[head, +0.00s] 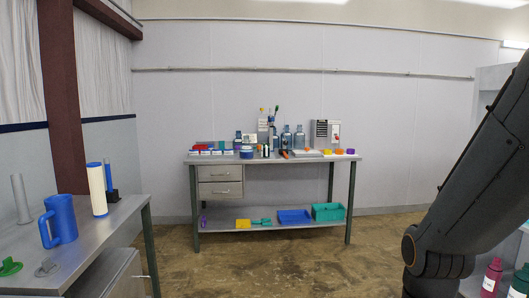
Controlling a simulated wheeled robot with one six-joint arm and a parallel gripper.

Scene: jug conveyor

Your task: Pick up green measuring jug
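I see no green measuring jug in the head view. A blue jug (59,220) with a handle on its left side stands upright on the grey bench at the left. A small flat green item (10,267) lies near that bench's front left; it does not look like a jug. My arm fills the right side and hides what is behind it. My gripper is out of view.
The left bench (110,222) also holds a white cylinder with blue ends (97,190). A far workbench (290,159) carries bottles and small items, with a green bin (328,212) below. Bottles (492,277) stand at the lower right. The middle floor is clear.

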